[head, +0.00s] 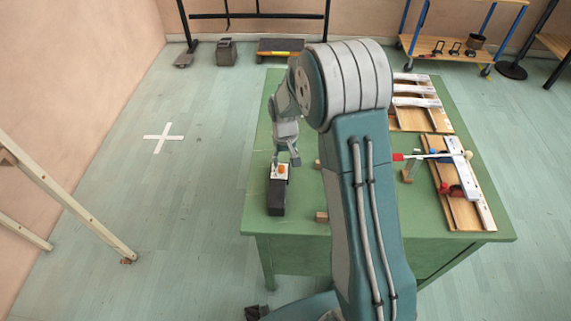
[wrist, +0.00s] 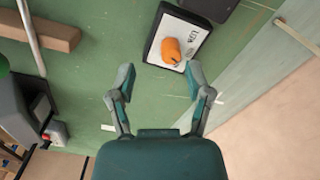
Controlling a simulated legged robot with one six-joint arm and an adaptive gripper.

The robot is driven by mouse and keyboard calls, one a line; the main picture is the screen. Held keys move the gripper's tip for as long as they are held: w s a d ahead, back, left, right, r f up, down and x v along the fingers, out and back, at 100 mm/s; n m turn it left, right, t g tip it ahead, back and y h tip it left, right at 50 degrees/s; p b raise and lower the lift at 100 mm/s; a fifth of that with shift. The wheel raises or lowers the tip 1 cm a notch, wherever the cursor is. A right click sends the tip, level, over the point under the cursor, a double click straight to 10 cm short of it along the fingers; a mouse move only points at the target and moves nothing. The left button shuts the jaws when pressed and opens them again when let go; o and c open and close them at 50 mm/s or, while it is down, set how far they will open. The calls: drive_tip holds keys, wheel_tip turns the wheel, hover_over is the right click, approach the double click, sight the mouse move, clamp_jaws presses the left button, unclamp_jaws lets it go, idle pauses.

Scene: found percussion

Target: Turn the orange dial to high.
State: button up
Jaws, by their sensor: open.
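The orange dial (head: 282,169) sits on the white top plate (head: 277,174) of a small black box (head: 275,197) near the left edge of the green table. In the wrist view the orange dial (wrist: 171,50) is an elongated knob on the white plate (wrist: 181,31), beside dark lettering too small to read surely. My gripper (head: 287,162) is above the table close to the dial. In the wrist view its two fingers (wrist: 158,80) are spread apart with nothing between them, and the dial lies just beyond the fingertips, slightly right of centre.
The green table (head: 290,232) has its left edge close to the box. A wooden block (wrist: 45,34) lies left in the wrist view. Wooden boards with white bars (head: 463,185) and a red-tipped stick (head: 399,157) are on the table's right side. The floor at left is open.

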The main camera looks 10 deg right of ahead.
sight(281, 167)
drive_tip(key=a+f, duration=0.2)
drive_tip(key=f, duration=0.1)
drive_tip(key=shift+a, duration=0.15)
drive_tip(key=shift+d, duration=0.95)
drive_tip(key=shift+c, duration=1.3)
drive_tip(key=c, duration=0.5)
drive_tip(key=shift+a, duration=0.2)
clamp_jaws()
drive_tip(key=shift+a, duration=0.35)
drive_tip(key=shift+d+m, duration=0.25)
drive_tip(key=shift+m, duration=0.35)
drive_tip(key=m, duration=0.3)
drive_tip(key=shift+a+f+m, duration=0.1)
drive_tip(key=shift+m, duration=0.3)
